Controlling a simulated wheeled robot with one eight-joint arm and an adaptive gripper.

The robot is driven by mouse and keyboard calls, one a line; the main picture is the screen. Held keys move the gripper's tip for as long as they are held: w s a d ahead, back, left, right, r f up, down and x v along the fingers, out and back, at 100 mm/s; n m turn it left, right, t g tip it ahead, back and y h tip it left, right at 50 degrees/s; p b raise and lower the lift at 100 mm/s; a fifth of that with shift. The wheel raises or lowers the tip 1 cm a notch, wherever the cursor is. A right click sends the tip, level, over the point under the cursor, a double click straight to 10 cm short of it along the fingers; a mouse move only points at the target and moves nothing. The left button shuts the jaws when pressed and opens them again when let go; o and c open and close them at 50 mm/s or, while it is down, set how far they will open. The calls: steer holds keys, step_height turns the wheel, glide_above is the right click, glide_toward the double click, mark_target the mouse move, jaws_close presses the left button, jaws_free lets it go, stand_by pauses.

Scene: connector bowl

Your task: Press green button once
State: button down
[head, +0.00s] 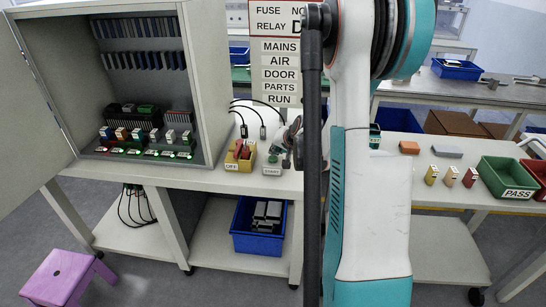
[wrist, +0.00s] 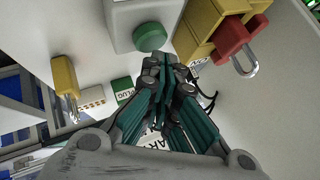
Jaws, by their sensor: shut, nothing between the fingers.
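The green button (wrist: 150,37) is a round cap on a pale grey box (wrist: 125,14) in the wrist view. In the head view the box labelled START (head: 272,170) stands near the front of the bench, and the green button (head: 273,158) shows small on it. My gripper (wrist: 167,72) is shut and empty, its teal fingers together just beside the button in the wrist picture. In the head view my gripper (head: 283,148) is above and close to the box, partly hidden by my arm. I cannot tell whether the fingertips touch the button.
A yellow OFF box (head: 232,165) with a red padlock (wrist: 232,36) stands beside the button box. An open grey cabinet (head: 202,75) with lit switches is at the left. Black cables (head: 240,113) lie behind. A green PASS tray (head: 492,175) and small blocks are at the right.

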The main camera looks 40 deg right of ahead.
mark_target(275, 157)
steer(key=shift+r, duration=0.25)
steer(key=shift+r+p, duration=1.7)
steer(key=shift+r, duration=0.85)
